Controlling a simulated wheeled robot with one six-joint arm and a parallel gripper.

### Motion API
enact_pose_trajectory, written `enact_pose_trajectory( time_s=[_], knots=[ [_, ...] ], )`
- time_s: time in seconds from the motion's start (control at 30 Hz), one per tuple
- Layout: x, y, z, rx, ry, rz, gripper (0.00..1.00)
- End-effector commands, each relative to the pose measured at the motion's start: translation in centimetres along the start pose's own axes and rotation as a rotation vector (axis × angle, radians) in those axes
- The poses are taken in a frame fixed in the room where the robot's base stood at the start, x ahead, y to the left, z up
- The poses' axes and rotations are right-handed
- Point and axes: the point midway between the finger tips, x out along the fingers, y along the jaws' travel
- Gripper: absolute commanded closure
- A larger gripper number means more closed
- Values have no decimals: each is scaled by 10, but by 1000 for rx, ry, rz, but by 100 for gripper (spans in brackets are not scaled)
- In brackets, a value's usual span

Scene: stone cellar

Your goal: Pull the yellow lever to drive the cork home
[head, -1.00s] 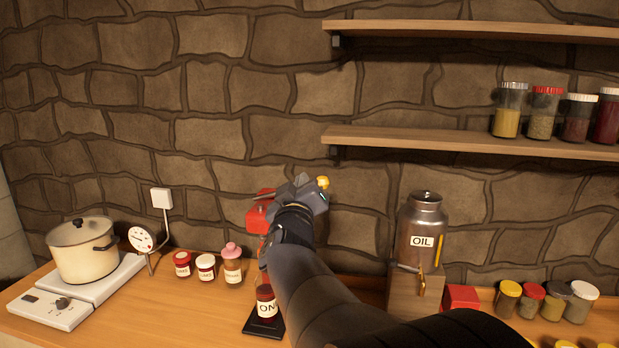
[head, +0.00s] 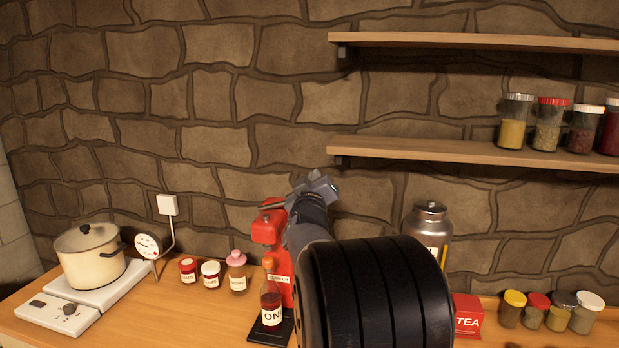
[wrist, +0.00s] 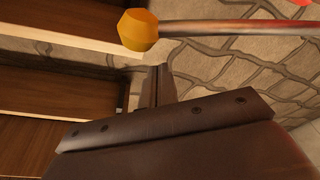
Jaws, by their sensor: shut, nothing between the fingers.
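The yellow lever knob (wrist: 138,30) and its metal rod (wrist: 230,27) cross the top of the wrist view. My gripper (wrist: 154,82) is shut and empty, with its fingers just below the knob in that picture; I cannot tell whether they touch. In the head view my gripper (head: 318,187) is raised beside the top of the red corking machine (head: 268,228), and it and my arm hide the lever. A bottle (head: 270,303) of dark red liquid stands upright on the machine's black base (head: 262,334).
Left of the machine are small jars (head: 210,274), a gauge (head: 148,246) and a pot (head: 90,262) on a white hotplate. A wooden shelf (head: 440,150) is above right.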

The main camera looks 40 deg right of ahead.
Motion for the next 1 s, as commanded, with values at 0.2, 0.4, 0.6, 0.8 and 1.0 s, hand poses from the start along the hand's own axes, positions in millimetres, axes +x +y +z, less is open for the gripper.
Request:
enact_pose_trajectory(
  time_s=[0.2, 0.4, 0.6, 0.8, 1.0],
  knots=[
    [-8, 1, 19, 0, 1, 2, 100],
    [-9, 1, 22, 2, 3, 2, 100],
    [-9, 1, 22, 2, 3, 2, 100],
    [-10, -1, 27, 16, 3, 6, 100],
    [-13, -5, 41, 76, 3, 20, 100]
  ],
)
